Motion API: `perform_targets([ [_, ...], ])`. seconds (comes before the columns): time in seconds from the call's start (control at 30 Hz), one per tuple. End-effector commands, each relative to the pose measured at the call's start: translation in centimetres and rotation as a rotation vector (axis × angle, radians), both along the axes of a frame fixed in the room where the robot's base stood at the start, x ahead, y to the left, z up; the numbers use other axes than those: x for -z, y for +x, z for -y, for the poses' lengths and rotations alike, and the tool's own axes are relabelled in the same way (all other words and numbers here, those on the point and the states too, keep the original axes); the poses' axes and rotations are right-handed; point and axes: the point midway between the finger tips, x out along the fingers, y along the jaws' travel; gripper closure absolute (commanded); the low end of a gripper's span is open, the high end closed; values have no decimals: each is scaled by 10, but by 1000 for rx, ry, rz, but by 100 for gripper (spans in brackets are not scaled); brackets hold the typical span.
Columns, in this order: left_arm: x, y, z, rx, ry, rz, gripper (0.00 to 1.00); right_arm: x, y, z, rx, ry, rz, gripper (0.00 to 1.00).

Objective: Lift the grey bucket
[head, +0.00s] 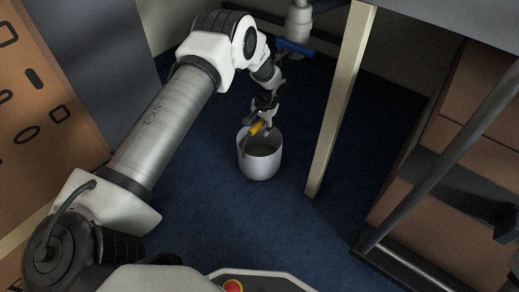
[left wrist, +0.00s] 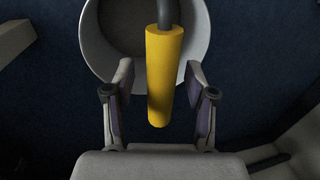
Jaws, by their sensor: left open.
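The grey bucket (head: 259,163) stands upright on the blue floor, under the pipe and left of a pale table leg. Its yellow handle grip (head: 256,127) shows at the rim, below my left gripper (head: 262,112). In the left wrist view the yellow grip (left wrist: 162,80) lies between the two fingers of my left gripper (left wrist: 160,105), with a gap on each side. The bucket's rim (left wrist: 88,45) is beyond it at the top. The fingers are open and do not appear to touch the grip. My right gripper is not in view.
The pale table leg (head: 340,100) stands just right of the bucket. A white pipe (head: 299,25) with a blue valve lever (head: 295,47) is above and behind. Brown boxes on a dark rack (head: 440,180) are at right. The floor in front of the bucket is clear.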

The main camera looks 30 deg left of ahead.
Motion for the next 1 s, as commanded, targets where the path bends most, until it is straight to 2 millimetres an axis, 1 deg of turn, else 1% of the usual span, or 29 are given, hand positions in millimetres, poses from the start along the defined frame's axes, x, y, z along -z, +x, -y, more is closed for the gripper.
perform_targets([
  [0.03, 0, 0, 0, 0, 0, 0, 44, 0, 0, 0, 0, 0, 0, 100],
  [0.07, 0, 0, 0, 0, 0, 0, 48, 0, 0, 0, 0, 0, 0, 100],
  [0.1, 0, 0, 0, 0, 0, 0, 62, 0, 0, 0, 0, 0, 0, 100],
  [0.17, 0, 0, 0, 0, 0, 0, 83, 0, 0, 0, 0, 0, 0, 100],
  [0.2, 0, 0, 0, 0, 0, 0, 97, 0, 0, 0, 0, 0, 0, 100],
  [0.23, 0, 0, 0, 0, 0, 0, 100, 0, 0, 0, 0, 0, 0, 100],
  [0.53, -1, 0, 0, 0, 0, 1, 100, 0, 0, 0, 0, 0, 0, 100],
  [0.7, -5, 1, 0, 0, 0, 2, 100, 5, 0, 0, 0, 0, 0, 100],
  [0.93, -28, 1, 0, 0, 1, 2, 100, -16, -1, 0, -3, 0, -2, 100],
  [1.0, -31, 1, 0, 0, 1, 1, 100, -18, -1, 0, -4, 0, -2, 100],
])
